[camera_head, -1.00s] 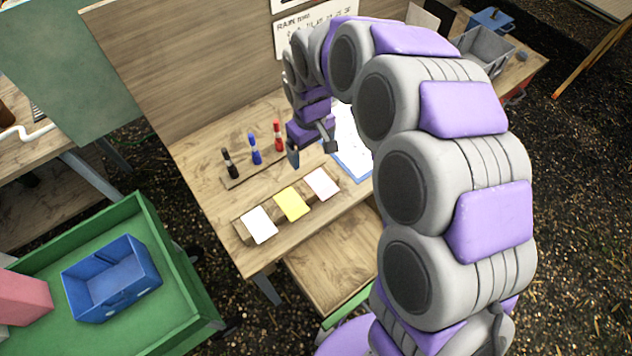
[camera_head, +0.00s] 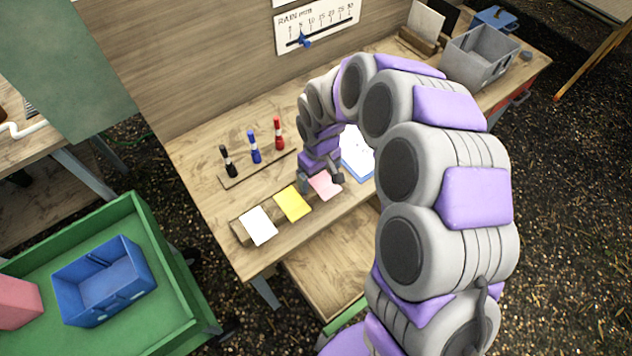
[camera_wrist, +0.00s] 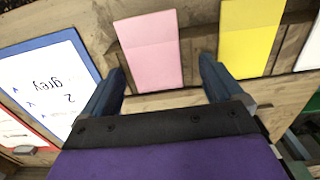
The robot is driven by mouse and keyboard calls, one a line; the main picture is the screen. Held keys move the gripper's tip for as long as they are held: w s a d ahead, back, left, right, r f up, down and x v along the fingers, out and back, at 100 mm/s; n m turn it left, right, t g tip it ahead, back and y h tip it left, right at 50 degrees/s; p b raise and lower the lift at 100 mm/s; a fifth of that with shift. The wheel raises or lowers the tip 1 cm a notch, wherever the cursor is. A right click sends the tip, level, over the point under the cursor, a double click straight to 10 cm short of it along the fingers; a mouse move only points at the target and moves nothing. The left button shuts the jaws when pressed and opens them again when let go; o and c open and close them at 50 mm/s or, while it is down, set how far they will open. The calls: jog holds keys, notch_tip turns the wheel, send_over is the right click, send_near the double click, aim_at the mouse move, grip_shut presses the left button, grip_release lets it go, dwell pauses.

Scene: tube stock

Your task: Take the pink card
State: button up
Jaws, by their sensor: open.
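The pink card (camera_head: 325,186) stands at the right end of a wooden holder on the table, partly covered by my gripper in the head view. In the wrist view the pink card (camera_wrist: 149,52) shows in full beyond and between my fingertips. My gripper (camera_head: 320,183) is open and empty, just above the card; in the wrist view its two fingers (camera_wrist: 163,75) are spread wide. I cannot tell whether a finger touches the card.
A yellow card (camera_head: 292,204) and a white card (camera_head: 258,226) stand in the same holder. A blue-edged clipboard (camera_head: 358,158) lies to the right. Black, blue and red markers (camera_head: 255,148) stand in a rack behind.

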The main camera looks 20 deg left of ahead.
aim_at(329, 185)
jog(key=d, duration=0.3)
jog(key=shift+d+r, duration=0.15)
jog(key=shift+r, duration=0.05)
jog(key=shift+c, duration=0.6)
jog(key=a, duration=0.3)
jog(key=shift+s+f, duration=0.15)
jog(key=shift+f, duration=0.2)
jog(key=c, duration=0.5)
jog(key=shift+c, duration=0.5)
jog(key=shift+d+r, duration=0.1)
jog(key=shift+d, duration=0.6)
jog(key=c, duration=0.4)
